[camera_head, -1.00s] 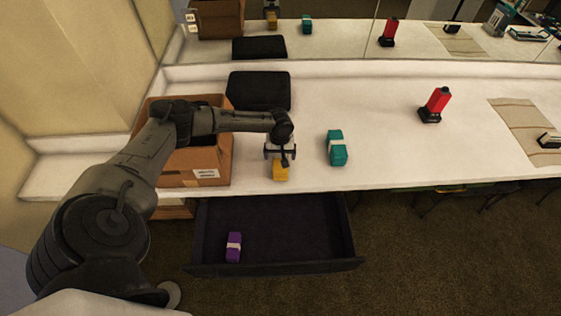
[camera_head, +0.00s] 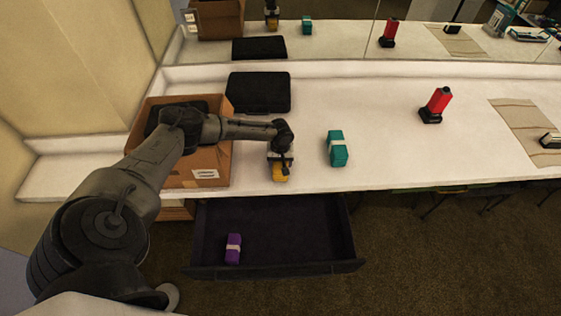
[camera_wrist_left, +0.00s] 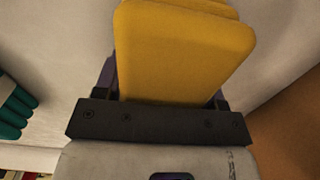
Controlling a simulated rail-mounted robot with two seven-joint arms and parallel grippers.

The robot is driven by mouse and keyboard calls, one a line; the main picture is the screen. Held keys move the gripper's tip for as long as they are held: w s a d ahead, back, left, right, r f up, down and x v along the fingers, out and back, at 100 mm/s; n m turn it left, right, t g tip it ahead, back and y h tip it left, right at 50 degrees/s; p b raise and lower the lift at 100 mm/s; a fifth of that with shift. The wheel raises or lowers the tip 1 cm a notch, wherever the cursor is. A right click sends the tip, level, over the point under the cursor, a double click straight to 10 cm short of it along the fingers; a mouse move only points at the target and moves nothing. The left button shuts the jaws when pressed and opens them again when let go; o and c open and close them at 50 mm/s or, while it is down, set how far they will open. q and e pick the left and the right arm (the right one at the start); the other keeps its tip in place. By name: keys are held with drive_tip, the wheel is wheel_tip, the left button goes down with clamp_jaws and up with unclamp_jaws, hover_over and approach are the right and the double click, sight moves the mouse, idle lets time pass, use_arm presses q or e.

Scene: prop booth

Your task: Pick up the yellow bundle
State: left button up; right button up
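The yellow bundle (camera_head: 280,173) is on the white counter near its front edge, right of the cardboard box. My left gripper (camera_head: 281,160) is down over it from above and hides part of it. In the left wrist view the yellow bundle (camera_wrist_left: 183,50) fills the space in front of the gripper (camera_wrist_left: 163,98), with a finger at each side. The bundle hides much of the fingers, so I cannot tell whether they press on it. My right gripper is not in view.
The cardboard box (camera_head: 196,180) stands close on the left. A teal bundle (camera_head: 337,148) lies to the right, and a black case (camera_head: 259,91) behind. Below the counter edge, an open drawer (camera_head: 275,270) holds a purple bundle (camera_head: 233,247).

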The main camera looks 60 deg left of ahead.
use_arm(q)
drive_tip(key=c, duration=0.6)
drive_tip(key=shift+o, duration=0.2)
drive_tip(key=shift+r, duration=0.1)
